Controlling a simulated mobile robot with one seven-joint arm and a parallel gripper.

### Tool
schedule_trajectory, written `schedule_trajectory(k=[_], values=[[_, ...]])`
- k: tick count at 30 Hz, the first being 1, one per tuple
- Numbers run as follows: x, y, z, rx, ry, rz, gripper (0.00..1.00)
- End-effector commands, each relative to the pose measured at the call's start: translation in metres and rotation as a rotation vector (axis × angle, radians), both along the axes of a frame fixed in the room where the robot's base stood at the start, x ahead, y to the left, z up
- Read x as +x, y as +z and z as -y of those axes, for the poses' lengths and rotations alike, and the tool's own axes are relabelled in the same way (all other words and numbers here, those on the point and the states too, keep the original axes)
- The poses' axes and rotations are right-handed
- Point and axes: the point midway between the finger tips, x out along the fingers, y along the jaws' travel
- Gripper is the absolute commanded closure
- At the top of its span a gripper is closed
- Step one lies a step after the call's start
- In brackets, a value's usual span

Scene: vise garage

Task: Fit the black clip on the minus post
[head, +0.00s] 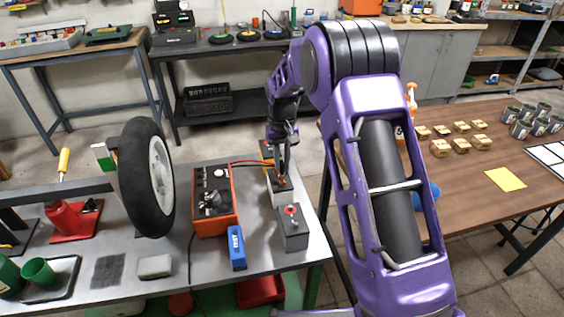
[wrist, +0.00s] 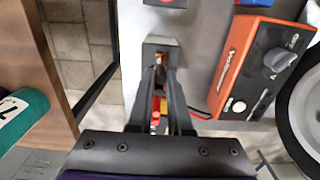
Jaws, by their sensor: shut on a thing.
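My gripper (head: 281,168) is shut at the far right part of the metal bench, pointing down over a battery (head: 283,197) with a dark top and pale side. In the wrist view my gripper (wrist: 160,75) has its fingers close together around a small clip, with copper-coloured jaws (wrist: 159,59) at the tips. The clip's body is mostly hidden by the fingers, so its colour is hard to tell. Red and yellow parts show between the fingers. The tips are over a dark block top (wrist: 161,49). I cannot tell whether the jaws touch a post; the minus post is not clearly visible.
An orange charger (head: 214,201) stands left of the battery, with red leads (head: 249,163) running toward my gripper. A wheel (head: 148,178) stands further left.

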Motion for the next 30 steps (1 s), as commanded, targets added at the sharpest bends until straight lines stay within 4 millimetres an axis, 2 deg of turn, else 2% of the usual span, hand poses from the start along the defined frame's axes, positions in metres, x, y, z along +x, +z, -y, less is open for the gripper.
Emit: schedule_trajectory(k=[27,28,30], values=[[-0.0001,-0.0054,0.0,0.0,0.0,0.0,1.0],[-0.0001,-0.0053,0.0,0.0,0.0,0.0,0.78],[-0.0001,-0.0053,0.0,0.0,0.0,0.0,0.65]])
